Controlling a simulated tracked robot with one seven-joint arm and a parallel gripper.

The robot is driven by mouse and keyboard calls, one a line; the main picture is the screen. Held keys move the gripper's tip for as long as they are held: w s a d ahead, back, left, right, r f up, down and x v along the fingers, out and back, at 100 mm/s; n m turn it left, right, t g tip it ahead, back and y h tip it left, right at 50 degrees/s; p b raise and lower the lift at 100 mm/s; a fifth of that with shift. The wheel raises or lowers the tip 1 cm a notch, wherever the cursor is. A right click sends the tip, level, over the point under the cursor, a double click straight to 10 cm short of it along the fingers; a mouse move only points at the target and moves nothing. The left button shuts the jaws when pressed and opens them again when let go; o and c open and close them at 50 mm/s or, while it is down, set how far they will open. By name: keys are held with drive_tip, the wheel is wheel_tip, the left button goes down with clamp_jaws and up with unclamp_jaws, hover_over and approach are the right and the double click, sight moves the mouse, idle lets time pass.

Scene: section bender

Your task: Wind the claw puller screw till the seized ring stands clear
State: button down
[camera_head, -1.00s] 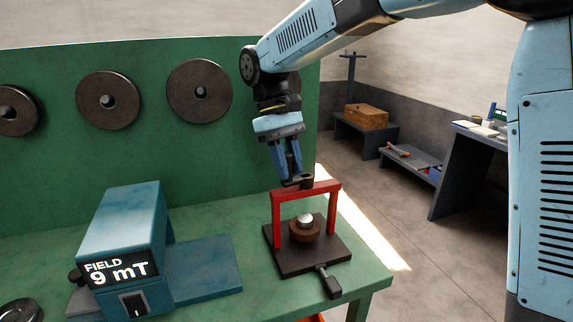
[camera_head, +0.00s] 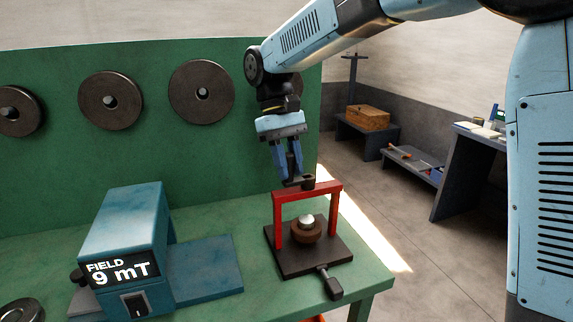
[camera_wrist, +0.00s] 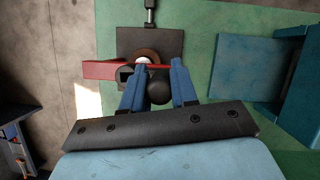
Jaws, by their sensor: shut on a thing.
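The red claw puller frame (camera_head: 278,222) stands upright on a dark base plate (camera_head: 285,265) on the green bench. A brown, rusty-looking ring (camera_head: 305,233) sits around a silver shaft end (camera_head: 306,222) beneath its crossbar. The dark screw head (camera_head: 308,183) tops the crossbar, with a short crank reaching left. My gripper (camera_head: 290,180) is at that crank, above and left of the screw. In the wrist view, my blue fingers (camera_wrist: 160,75) flank the dark crank knob (camera_wrist: 158,92), beside the screw head (camera_wrist: 125,74). The fingertip contact is partly hidden.
A blue field meter (camera_head: 125,240) reading "9 mT" stands left of the puller. A black-handled lever (camera_head: 329,284) sticks out at the base plate's front. Dark discs (camera_head: 110,100) hang on the green back panel. The bench's right edge is close to the puller.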

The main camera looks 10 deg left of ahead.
idle(0.7)
drive_tip(key=c, duration=0.9)
unclamp_jaws()
drive_tip(key=shift+w, duration=0.1)
drive_tip(key=v, duration=1.3)
drive_tip(key=shift+w+a+r, duration=0.15)
drive_tip(key=shift+r, duration=0.1)
